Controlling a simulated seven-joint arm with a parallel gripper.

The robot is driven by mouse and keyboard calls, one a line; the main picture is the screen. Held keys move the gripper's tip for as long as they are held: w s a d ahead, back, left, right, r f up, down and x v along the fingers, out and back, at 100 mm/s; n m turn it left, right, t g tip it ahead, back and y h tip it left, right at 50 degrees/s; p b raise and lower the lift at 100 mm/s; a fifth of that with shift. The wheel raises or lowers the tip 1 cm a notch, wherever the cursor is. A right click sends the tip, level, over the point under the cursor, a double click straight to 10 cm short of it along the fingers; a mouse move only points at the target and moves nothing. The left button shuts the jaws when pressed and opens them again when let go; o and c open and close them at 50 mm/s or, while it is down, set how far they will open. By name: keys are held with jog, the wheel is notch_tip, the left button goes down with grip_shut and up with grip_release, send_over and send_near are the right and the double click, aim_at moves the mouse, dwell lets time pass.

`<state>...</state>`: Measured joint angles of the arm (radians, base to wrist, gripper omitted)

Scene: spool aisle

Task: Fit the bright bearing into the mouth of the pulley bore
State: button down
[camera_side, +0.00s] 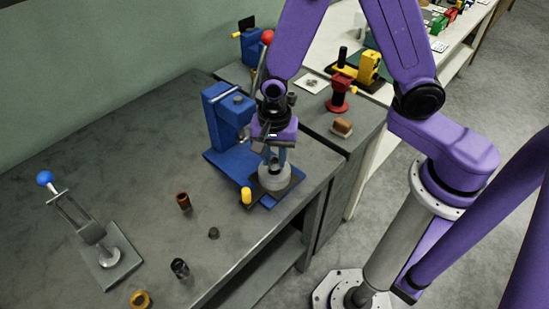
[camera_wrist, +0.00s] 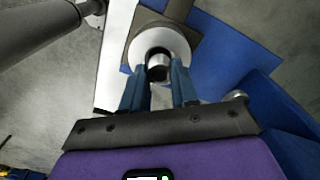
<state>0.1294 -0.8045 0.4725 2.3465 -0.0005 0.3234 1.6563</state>
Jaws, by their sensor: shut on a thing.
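The pulley (camera_side: 274,185) is a pale grey disc on a dark plate at the blue press's foot; its pale face also shows in the wrist view (camera_wrist: 175,40). My gripper (camera_side: 274,160) is just above the pulley, fingers pointing down. In the wrist view, my gripper (camera_wrist: 159,72) is shut on the bright bearing (camera_wrist: 158,73), a small shiny ring with a dark middle. The bearing overlaps the pulley's centre there. The fingers hide part of the bore, and I cannot tell whether the bearing is in its mouth or just above it.
A brown sleeve (camera_side: 184,201), dark sleeve (camera_side: 180,268), small dark part (camera_side: 213,233) and brass ring (camera_side: 140,299) lie on the bench. A blue-knobbed clamp (camera_side: 95,235) stands left.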

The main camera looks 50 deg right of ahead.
aim_at(274, 159)
jog(key=shift+f, duration=0.7)
jog(key=shift+f, duration=0.15)
jog(key=c, duration=0.9)
grip_release()
jog(key=shift+o, duration=0.2)
notch_tip(274, 159, up, 12)
jog(key=s+d+r+n, duration=0.2)
jog(key=s+d+n, duration=0.2)
jog(key=s+n, duration=0.5)
jog(key=s+d+r+n, duration=0.2)
jog(key=s+d+n, duration=0.3)
jog(key=n, duration=0.9)
jog(key=s, duration=0.3)
jog(key=shift+s+d+r+n, duration=0.3)
jog(key=shift+s+n, duration=0.1)
